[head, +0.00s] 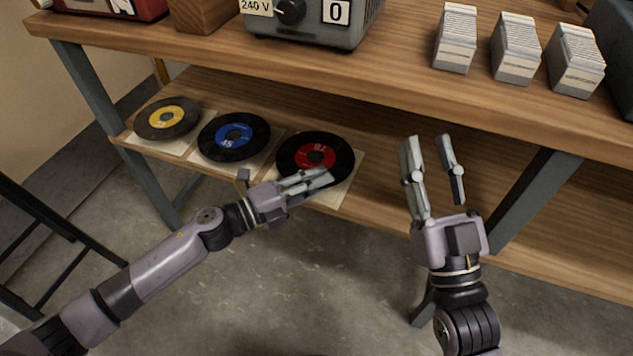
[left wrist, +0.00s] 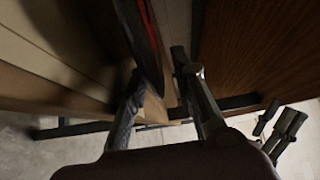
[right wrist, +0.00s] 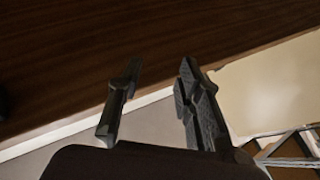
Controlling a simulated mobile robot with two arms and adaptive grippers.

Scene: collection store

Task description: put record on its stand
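Three black records lie in a row on pale square sleeves on the lower shelf in the head view: one with a yellow label (head: 167,118), one with a blue label (head: 234,137) and one with a red label (head: 316,153). My left gripper (head: 322,178) is at the front edge of the red-label record. In the left wrist view the edge of this record (left wrist: 146,45) runs between the parted fingers (left wrist: 158,66); contact cannot be told. My right gripper (head: 429,150) is open and empty, right of the records. I cannot make out a record stand.
The wooden bench top (head: 400,75) overhangs the lower shelf (head: 385,205). On top stand a grey device with a dial (head: 310,22) and several card stacks (head: 457,38). A grey leg brace (head: 535,195) is at right. The shelf right of the records is clear.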

